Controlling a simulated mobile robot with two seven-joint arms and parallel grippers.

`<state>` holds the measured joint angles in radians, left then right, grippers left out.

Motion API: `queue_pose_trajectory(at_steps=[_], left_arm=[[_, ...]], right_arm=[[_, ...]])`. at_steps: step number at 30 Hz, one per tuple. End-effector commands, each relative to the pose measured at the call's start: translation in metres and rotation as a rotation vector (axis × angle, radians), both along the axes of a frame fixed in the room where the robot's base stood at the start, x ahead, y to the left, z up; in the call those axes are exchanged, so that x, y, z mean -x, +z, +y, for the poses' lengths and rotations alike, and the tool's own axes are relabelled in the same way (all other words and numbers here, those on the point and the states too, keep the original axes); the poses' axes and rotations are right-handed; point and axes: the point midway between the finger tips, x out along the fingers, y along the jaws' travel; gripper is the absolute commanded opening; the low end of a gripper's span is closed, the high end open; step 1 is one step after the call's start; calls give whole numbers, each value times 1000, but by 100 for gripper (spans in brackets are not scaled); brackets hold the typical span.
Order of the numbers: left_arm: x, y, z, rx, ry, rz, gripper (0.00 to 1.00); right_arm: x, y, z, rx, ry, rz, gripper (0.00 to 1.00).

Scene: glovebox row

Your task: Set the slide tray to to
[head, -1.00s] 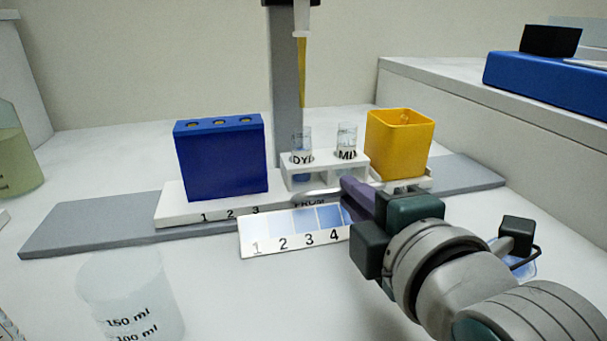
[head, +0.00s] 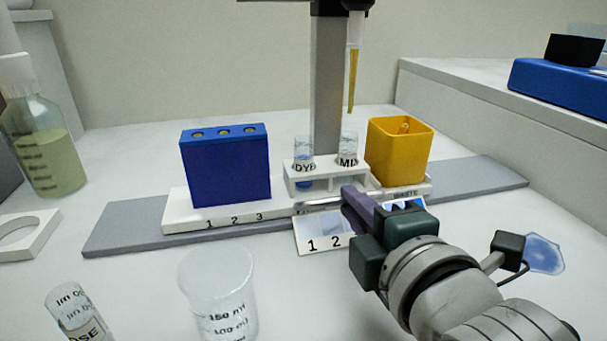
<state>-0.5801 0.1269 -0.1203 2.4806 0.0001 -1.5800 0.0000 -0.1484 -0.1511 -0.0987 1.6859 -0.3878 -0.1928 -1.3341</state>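The white slide tray (head: 182,213) sits on a long grey rail (head: 108,233). It carries a blue block (head: 225,170) on the left, a white rack (head: 329,183) with tubes DYE (head: 303,150) and MIX (head: 348,148), and a yellow WASTE bin (head: 400,152). A pipette (head: 352,80) hangs from a stand, its tip above the MIX tube. My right gripper (head: 348,197) is at the tray's front, its purple fingers by a pale bar (head: 312,208). Its finger gap and grip on the bar are not clear. My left gripper is out of view.
A shade card (head: 312,245) lies before the tray, partly behind my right gripper. A beaker (head: 217,290) and a small vial (head: 75,312) stand in front. A green-liquid bottle (head: 45,150) stands left. A pale blue piece (head: 543,254) lies right.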

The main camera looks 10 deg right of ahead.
Motion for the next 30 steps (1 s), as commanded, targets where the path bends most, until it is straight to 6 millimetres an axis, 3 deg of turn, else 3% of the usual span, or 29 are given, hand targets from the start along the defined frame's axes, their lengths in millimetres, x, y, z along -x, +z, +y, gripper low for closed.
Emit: queue_pose_trajectory(at_steps=[1, 9, 17, 20, 30], left_arm=[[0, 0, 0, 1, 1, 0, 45], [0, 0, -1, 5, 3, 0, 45], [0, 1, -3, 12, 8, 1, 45], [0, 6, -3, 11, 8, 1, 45], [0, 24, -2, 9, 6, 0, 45]], right_arm=[[0, 0, 0, 2, 0, -1, 17], [0, 0, 0, 2, 0, -1, 45], [2, 1, 0, 1, 0, 0, 45], [11, 3, 0, 2, 0, 1, 45], [73, 17, -3, 1, 0, 3, 45]])
